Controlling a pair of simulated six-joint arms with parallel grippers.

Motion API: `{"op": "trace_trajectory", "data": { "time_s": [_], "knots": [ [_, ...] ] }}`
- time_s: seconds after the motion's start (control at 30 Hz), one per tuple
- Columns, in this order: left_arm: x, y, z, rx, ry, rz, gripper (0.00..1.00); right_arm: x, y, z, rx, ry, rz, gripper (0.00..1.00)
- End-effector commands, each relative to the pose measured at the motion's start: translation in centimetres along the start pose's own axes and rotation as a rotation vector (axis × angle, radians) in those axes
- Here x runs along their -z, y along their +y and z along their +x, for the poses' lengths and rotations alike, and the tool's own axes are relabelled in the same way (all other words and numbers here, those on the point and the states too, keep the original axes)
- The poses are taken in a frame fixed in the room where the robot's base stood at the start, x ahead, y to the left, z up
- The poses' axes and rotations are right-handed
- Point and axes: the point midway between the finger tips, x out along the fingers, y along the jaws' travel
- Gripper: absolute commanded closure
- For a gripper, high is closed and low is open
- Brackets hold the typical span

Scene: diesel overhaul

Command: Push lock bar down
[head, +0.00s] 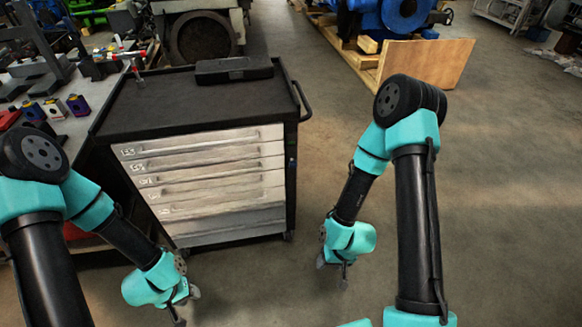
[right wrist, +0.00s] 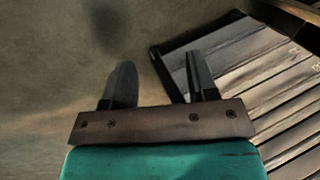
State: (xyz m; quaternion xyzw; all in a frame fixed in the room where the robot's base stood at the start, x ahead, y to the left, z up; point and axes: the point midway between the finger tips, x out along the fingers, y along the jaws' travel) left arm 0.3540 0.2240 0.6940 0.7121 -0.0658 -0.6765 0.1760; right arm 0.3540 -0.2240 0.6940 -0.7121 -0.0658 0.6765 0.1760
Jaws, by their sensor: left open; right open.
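A black tool cabinet (head: 150,110) with several pale silver drawers (head: 215,180) stands left of centre in the head view. Its drawers (right wrist: 250,80) also show at the right of the right wrist view. I cannot clearly tell which part is the lock bar; a dark upright edge (head: 291,190) runs beside the drawers on the right. My left gripper (head: 185,306) is low in front of the cabinet, empty as far as I see.
A black case (head: 234,69) lies on the cabinet top, with a push handle (head: 301,101) at the right side. A workbench (head: 75,125) with small parts stands at the left. A wooden board (head: 425,64) leans at the back right. The floor right of the cabinet is clear.

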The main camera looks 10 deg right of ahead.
Motion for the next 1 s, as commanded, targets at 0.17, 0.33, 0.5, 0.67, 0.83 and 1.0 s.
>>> {"op": "trace_trajectory", "data": {
  "time_s": [0.17,0.33,0.5,0.67,0.83,1.0],
  "knots": [
    [0.0,0.0,0.0,0.0,0.0,0.0,0.6,0.0,0.0,0.0,0.0,0.0,0.0,0.47],
    [0.0,0.0,0.0,0.0,0.0,0.0,0.6,0.1,0.0,0.1,0.0,0.006,-0.002,0.4],
    [0.0,0.0,0.0,0.0,0.0,0.0,0.6,2.1,-0.3,0.8,-0.001,0.088,-0.026,0.4],
    [0.0,0.0,0.0,0.0,0.0,0.0,0.6,6.3,-1.0,1.9,-0.007,0.276,-0.08,0.4],
    [0.0,0.0,0.0,0.0,0.0,0.0,0.6,11.7,-2.2,2.4,-0.024,0.532,-0.152,0.4],
    [0.0,0.0,0.0,0.0,0.0,0.0,0.6,16.3,-3.5,2.0,-0.051,0.787,-0.22,0.4]
  ]
}}
